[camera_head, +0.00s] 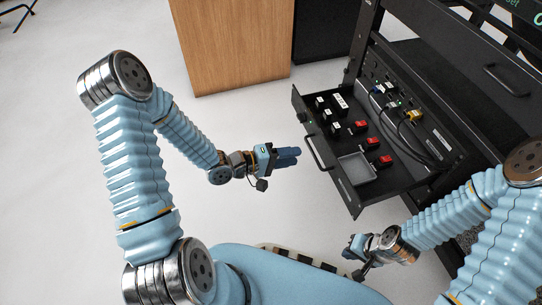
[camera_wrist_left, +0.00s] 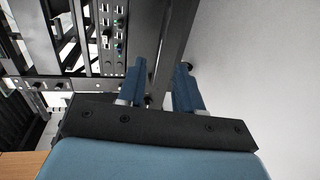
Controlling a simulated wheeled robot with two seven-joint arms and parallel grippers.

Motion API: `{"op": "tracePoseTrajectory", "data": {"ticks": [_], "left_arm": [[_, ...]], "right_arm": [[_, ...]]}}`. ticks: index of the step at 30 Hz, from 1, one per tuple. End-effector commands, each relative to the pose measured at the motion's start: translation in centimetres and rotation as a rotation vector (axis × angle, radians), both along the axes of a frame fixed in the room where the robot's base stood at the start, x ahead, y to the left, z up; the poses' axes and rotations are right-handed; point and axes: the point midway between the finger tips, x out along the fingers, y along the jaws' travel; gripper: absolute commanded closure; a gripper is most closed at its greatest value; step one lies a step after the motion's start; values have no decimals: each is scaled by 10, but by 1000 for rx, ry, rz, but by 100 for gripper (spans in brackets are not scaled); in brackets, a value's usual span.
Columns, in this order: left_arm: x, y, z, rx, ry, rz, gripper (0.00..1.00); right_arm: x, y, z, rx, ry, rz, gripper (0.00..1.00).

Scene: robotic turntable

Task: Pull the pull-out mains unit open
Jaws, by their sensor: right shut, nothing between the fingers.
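The pull-out mains unit (camera_head: 345,185) is a black drawer that stands well out of the rack. Red switches, black blocks with white labels and a grey tray sit on it. Its front carries a black bar handle (camera_head: 317,153). My left gripper (camera_head: 296,156) is just left of the handle in the head view, with a small gap between them. In the left wrist view its two blue fingers (camera_wrist_left: 162,88) are apart, with a dark panel edge showing beyond and between them. My right gripper (camera_head: 352,248) is shut and empty, below the drawer's near corner in the picture.
The black rack (camera_head: 420,80) with cables and connectors stands behind the drawer. A wooden cabinet (camera_head: 232,45) is at the top. The pale floor (camera_head: 60,170) is clear to the left of the drawer.

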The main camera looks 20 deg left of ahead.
Motion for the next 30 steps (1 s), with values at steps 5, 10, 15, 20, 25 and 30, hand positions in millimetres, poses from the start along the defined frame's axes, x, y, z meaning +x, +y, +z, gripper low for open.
{"op": "tracePoseTrajectory", "data": {"ticks": [5, 10, 15, 20, 25, 30], "left_arm": [[-25, 34, 11, 1, 1, 4, 65], [-40, 52, 15, 1, -1, 2, 65], [-46, 58, 15, 0, 0, 0, 65], [-46, 58, 15, 0, 0, -1, 65], [-45, 58, 15, 0, 0, -1, 65], [-45, 57, 16, 3, 0, 0, 65]], "right_arm": [[-1, 0, 11, 0, 2, 2, 100], [-1, 0, 15, 1, 3, 2, 100], [-1, 0, 16, 1, 3, 2, 100], [-1, 0, 15, 1, 3, 2, 100], [-1, 0, 15, 1, 3, 2, 100], [-1, 0, 16, 1, 3, 2, 100]]}}
